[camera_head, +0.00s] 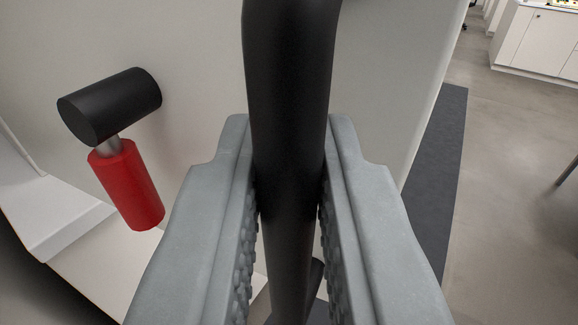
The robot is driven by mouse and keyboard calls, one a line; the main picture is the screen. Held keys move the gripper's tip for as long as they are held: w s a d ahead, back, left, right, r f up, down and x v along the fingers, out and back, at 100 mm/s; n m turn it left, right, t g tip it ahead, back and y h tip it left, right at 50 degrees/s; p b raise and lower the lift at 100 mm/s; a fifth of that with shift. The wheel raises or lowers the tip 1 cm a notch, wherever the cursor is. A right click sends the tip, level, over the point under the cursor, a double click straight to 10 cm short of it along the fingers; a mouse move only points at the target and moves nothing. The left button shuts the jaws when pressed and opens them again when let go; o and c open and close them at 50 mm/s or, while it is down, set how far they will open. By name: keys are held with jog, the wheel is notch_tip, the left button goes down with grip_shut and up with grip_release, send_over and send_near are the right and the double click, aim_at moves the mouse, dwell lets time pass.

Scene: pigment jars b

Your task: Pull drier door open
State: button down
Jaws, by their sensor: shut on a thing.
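My gripper (288,205) is shut on a black bar handle (290,85), with a grey ridged finger pressed on each side of it. The handle runs upright through the middle of the view and bends at the top. Behind it is a pale, flat panel (385,75), which looks like the drier door. The handle's lower end is partly hidden between the fingers. I cannot tell whether the door is shut or ajar.
A red grip (127,186) with a black cylindrical head (110,105) stands out at the left, near a white ledge (70,215). A dark mat (437,180) lies on the grey floor (515,150) at right. White cabinets (535,42) stand far right; the floor between is open.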

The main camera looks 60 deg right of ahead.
jog(key=shift+a, duration=1.4)
jog(key=shift+r, duration=0.1)
jog(key=c, duration=1.5)
grip_release()
jog(key=v, duration=1.7)
jog(key=shift+a, duration=0.1)
